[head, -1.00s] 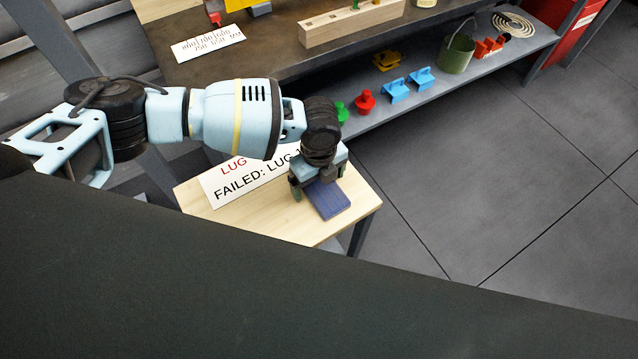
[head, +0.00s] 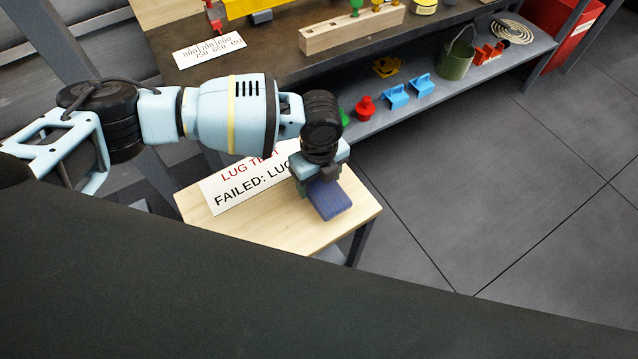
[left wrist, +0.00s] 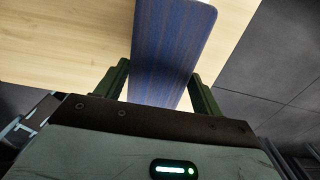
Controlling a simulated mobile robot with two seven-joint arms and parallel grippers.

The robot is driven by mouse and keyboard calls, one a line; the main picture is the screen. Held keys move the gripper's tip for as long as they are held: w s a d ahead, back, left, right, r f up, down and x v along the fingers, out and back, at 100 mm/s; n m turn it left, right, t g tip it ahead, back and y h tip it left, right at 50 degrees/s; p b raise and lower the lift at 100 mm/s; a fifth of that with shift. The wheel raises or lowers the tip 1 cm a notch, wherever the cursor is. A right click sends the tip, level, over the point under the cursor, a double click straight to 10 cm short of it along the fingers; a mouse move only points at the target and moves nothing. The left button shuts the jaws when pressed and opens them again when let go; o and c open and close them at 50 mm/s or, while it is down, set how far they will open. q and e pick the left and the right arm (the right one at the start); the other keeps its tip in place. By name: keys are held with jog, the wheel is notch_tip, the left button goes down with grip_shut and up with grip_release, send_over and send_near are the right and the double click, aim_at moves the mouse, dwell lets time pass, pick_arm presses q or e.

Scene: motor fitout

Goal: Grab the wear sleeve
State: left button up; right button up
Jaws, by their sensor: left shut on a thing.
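The wear sleeve, as I take it, is a flat blue-violet piece (head: 332,202) over the small wooden table by the sign. In the left wrist view the blue piece (left wrist: 170,45) reaches forward from between the fingers. My left gripper (head: 308,183) points down and is shut on its near end; the gripper also shows in the left wrist view (left wrist: 163,90). Whether the piece touches the tabletop is not clear. My right gripper is not in view.
The small table (head: 290,232) carries a white sign (head: 238,190) with "FAILED" on it, partly behind my arm. Behind is a workbench (head: 275,62) with a wooden block (head: 350,32). Its lower shelf (head: 440,88) holds a red part (head: 365,108), blue parts (head: 396,97) and a green bucket (head: 457,55).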

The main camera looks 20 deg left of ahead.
pick_arm(q)
jog(key=s+a, duration=0.1)
jog(key=s, duration=0.3)
jog(key=s+a+r+p, duration=0.1)
jog(key=s, duration=0.4)
jog(key=s+a+r, duration=0.1)
jog(key=s, duration=0.4)
jog(key=shift+a, duration=0.4)
jog(key=shift+s+a, duration=0.2)
jog(key=shift+s, duration=0.55)
